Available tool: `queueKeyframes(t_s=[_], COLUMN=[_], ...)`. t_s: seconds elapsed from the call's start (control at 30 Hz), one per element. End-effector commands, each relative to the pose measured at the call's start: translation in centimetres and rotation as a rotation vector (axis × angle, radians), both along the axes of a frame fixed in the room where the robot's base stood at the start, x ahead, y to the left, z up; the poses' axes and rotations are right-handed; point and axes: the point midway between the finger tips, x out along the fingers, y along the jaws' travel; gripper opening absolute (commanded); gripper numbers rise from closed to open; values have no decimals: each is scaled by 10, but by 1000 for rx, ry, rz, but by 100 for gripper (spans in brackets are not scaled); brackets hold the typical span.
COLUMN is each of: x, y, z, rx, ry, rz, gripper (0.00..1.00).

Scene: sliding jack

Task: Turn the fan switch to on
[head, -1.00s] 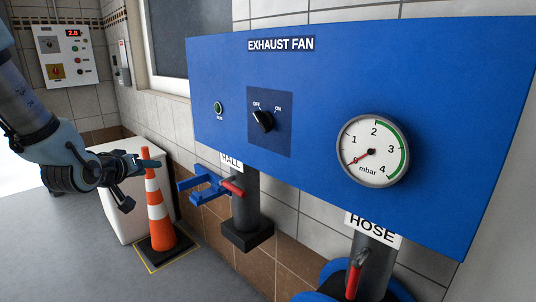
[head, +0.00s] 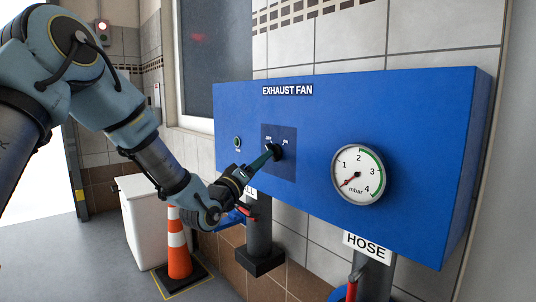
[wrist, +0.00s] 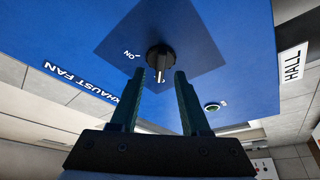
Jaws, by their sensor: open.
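The fan switch is a black rotary knob (head: 277,151) on a dark blue square plate (head: 291,170) under the words EXHAUST FAN. My gripper (head: 266,157) is at the knob, its fingers pointing at the panel and partly covering the knob in the head view. In the wrist view the knob (wrist: 160,54) lies just beyond and between the tips of my open gripper (wrist: 164,76). I cannot tell whether the fingers touch it. The knob's white mark points away from the ON label (wrist: 132,54). The OFF label is not readable in the wrist view.
The blue panel (head: 318,116) also carries a small green lamp (head: 237,142) and a round mbar gauge (head: 358,175) reading near zero. Below are pipes with HALL (wrist: 293,64) and HOSE (head: 367,247) signs and red handles. An orange cone (head: 178,245) stands at a white bin (head: 148,222).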

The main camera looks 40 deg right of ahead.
Motion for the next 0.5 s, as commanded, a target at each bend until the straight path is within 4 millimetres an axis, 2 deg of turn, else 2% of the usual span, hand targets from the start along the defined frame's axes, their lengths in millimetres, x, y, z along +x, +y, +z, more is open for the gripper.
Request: queueKeyframes(t_s=[0.03, 0.2, 0.5], x=[1, 6, 7], y=[-8, -25, -31], z=[4, 8, 9], rx=[-2, -1, 1], ry=[1, 0, 1], rz=[0, 1, 1], gripper=[46, 46, 46])
